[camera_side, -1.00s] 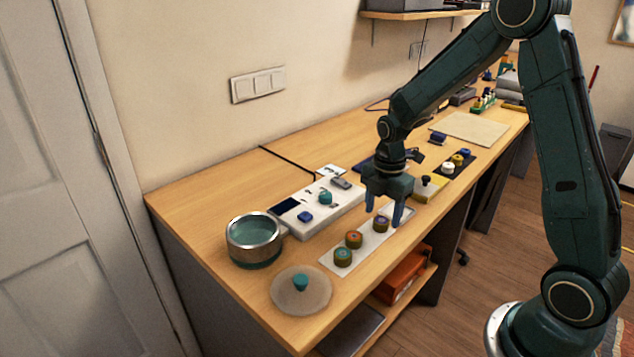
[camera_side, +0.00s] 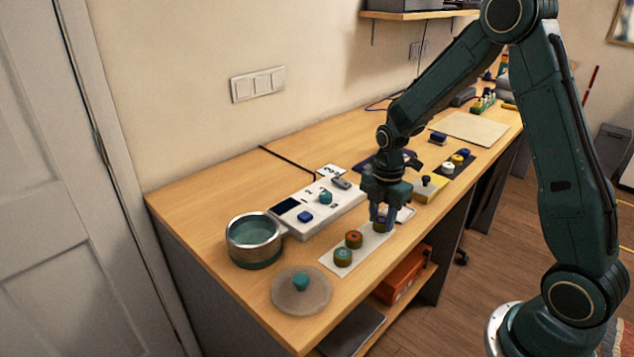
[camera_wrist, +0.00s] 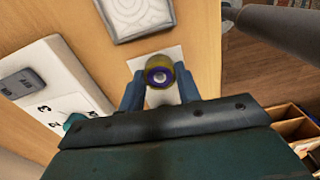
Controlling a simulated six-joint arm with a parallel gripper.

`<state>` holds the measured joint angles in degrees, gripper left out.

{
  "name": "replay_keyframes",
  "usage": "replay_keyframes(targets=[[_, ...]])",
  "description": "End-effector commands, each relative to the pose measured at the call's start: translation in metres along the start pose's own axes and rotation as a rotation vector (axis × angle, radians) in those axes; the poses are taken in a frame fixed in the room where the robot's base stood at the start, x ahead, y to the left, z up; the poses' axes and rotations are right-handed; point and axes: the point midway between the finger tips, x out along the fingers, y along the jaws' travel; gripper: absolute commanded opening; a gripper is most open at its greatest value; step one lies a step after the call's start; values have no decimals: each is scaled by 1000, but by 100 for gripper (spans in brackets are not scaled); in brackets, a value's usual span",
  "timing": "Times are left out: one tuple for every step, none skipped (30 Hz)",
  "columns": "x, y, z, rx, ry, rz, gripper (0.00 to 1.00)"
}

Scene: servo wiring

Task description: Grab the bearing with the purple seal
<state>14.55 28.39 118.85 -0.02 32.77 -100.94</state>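The bearing with the purple seal (camera_wrist: 158,76) stands upright on the pale strip, centred between the fingertips in the wrist view. It is partly hidden by my fingers in the side view (camera_side: 379,227). My gripper (camera_side: 380,218) points down over it, with a finger on either side (camera_wrist: 159,88). The gripper looks open; only narrow gaps show beside the bearing, and I cannot tell whether the fingers touch it. A bearing with an orange-red top (camera_side: 354,239) and one with a teal top (camera_side: 343,257) stand nearer the front on the same strip (camera_side: 331,258).
A white panel with a screen (camera_side: 318,210) lies behind the strip. A metal-rimmed pot (camera_side: 254,240) and a round disc with a teal knob (camera_side: 316,297) stand to the left. A yellow block with a black knob (camera_side: 428,188) is close on the right.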

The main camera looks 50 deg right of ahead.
Motion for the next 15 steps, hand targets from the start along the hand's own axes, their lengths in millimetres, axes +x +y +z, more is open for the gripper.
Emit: replay_keyframes(targets=[[0, 0, 0, 0, 0, 1, 8], [0, 0, 0, 0, 0, 1, 8], [0, 0, 0, 0, 0, 1, 8], [0, 0, 0, 0, 0, 1, 8], [0, 0, 0, 0, 0, 1, 8], [0, 0, 0, 0, 0, 1, 8], [0, 0, 0, 0, 0, 1, 8], [-1, 0, 0, 0, 0, 1, 8], [-1, 0, 0, 0, 0, 1, 8], [-2, 0, 0, 0, 0, 1, 8], [-2, 0, 0, 0, 0, 2, 8], [-4, 0, 0, 0, 0, 2, 8], [-5, 1, 0, 0, -1, 3, 8], [-7, 1, 0, 0, -1, 3, 8], [-10, 1, 0, 0, -1, 3, 8]])
